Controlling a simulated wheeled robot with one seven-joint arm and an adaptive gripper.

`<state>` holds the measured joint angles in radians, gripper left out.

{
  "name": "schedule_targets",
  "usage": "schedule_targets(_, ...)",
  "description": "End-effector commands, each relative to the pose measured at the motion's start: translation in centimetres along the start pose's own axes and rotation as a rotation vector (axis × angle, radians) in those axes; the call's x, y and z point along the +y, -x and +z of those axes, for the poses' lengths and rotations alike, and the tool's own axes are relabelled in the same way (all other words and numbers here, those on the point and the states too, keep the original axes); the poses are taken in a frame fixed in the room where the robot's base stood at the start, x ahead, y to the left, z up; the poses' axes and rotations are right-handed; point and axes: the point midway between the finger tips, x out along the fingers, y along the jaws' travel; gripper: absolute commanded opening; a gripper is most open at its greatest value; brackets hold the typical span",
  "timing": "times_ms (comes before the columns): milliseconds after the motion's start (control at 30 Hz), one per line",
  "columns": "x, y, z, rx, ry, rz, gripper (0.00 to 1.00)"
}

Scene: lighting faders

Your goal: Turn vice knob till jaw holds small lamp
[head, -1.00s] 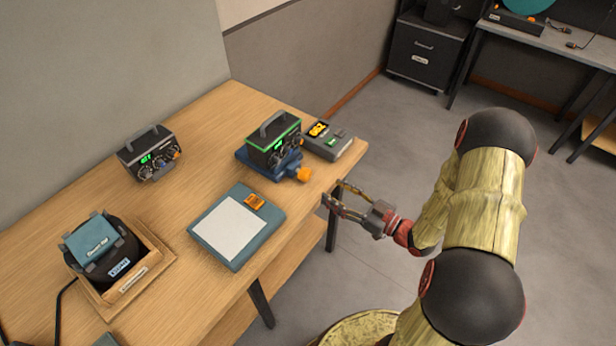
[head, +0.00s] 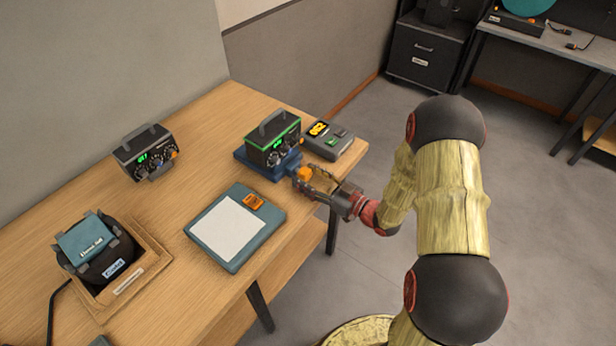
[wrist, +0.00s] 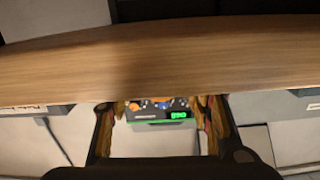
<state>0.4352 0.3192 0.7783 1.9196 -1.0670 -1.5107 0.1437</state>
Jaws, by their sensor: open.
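The blue vice (head: 240,157) sits on the table, with its orange knob (head: 304,173) facing the near right edge. A black box with green trim, a handle and a lit green display (head: 272,140) sits on the vice; it also shows upside down in the wrist view (wrist: 160,114). I cannot tell whether this box is the small lamp, nor see the jaw gap. My gripper (head: 306,181) is open at the orange knob, its fingers beside it. I cannot tell whether they touch it. In the wrist view the open fingers (wrist: 165,125) frame the box's front.
A grey device with a yellow display (head: 328,140) stands close behind the vice. A similar black box (head: 145,152) stands at the back left. A teal scale-like pad (head: 212,258) and a wooden tray (head: 158,262) lie left. Bare table separates them.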

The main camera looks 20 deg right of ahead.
Motion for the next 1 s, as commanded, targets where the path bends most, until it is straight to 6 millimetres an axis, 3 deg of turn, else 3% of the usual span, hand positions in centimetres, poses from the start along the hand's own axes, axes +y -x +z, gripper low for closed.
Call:
schedule_targets(67, 0.01, 0.02, 0.0, 0.0, 0.0, 0.0, 0.5)
schedule_targets(833, 0.02, 0.04, 0.01, 0.0, 0.0, 0.0, 0.07)
schedule_targets(1000, -0.01, 0.05, -0.17, -0.001, -0.046, 0.001, 0.06)
